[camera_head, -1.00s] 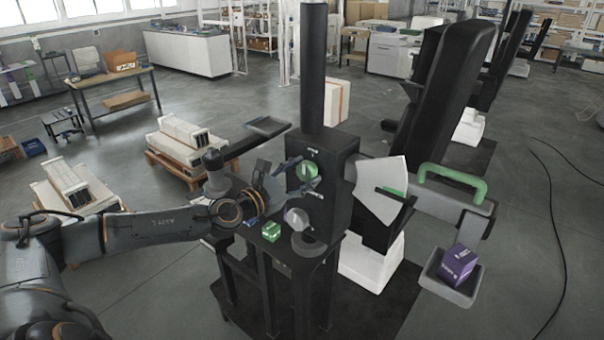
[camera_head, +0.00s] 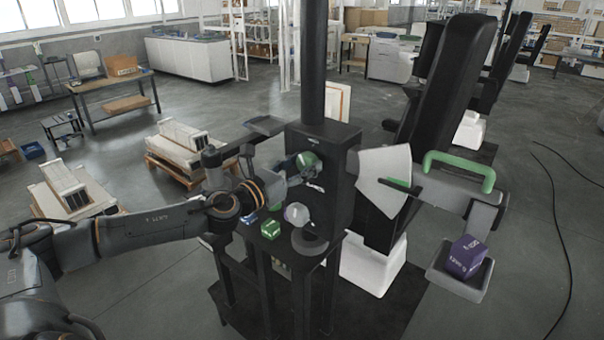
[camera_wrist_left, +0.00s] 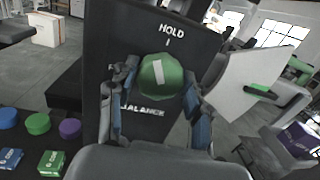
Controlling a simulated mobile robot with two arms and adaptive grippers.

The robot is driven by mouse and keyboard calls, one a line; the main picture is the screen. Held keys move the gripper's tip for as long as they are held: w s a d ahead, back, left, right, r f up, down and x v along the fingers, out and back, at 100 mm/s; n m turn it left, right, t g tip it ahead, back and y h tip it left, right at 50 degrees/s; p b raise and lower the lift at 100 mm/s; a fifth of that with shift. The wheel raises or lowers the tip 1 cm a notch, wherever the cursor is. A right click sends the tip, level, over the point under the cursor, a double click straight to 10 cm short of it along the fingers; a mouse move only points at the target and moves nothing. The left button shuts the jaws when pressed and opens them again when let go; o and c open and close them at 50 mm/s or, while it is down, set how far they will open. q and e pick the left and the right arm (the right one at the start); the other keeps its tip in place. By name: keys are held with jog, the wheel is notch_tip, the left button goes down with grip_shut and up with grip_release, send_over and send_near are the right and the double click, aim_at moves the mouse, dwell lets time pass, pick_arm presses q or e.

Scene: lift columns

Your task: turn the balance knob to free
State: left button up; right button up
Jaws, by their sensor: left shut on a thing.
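The balance knob (camera_head: 306,160) is green and round with a white mark, on the front of a black column box (camera_head: 338,165). In the left wrist view the knob (camera_wrist_left: 160,76) sits below the word HOLD and above the word BALANCE. Its white mark stands nearly upright, slightly tilted, with its upper end towards HOLD. My left gripper (camera_head: 291,170) is at the knob. In the left wrist view the gripper (camera_wrist_left: 158,88) has a finger on each side of the knob and is shut on it. No FREE label is readable. My right gripper is not in view.
A pale round piece (camera_head: 297,214) is below the knob. Small green (camera_head: 270,229) and blue (camera_head: 249,218) boxes stand on the black stand. To the right are a white plate (camera_head: 384,178), a green handle (camera_head: 459,168) and a tray (camera_head: 459,285) with a purple box (camera_head: 466,257).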

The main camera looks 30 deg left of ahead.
pick_arm(q)
jog(key=n+b, duration=0.2)
jog(key=n, duration=0.2)
jog(key=shift+f, duration=0.15)
jog(key=n, duration=0.3)
jog(key=shift+y+b, duration=0.3)
jog(key=shift+b, duration=0.1)
jog(key=n, duration=0.2)
jog(key=shift+n, duration=0.4)
jog(key=shift+n+t+y+b, duration=0.35)
jog(key=shift+n+t+y, duration=0.05)
jog(key=shift+n, duration=1.3)
jog(key=o, duration=1.1)
jog(key=shift+o, duration=0.2)
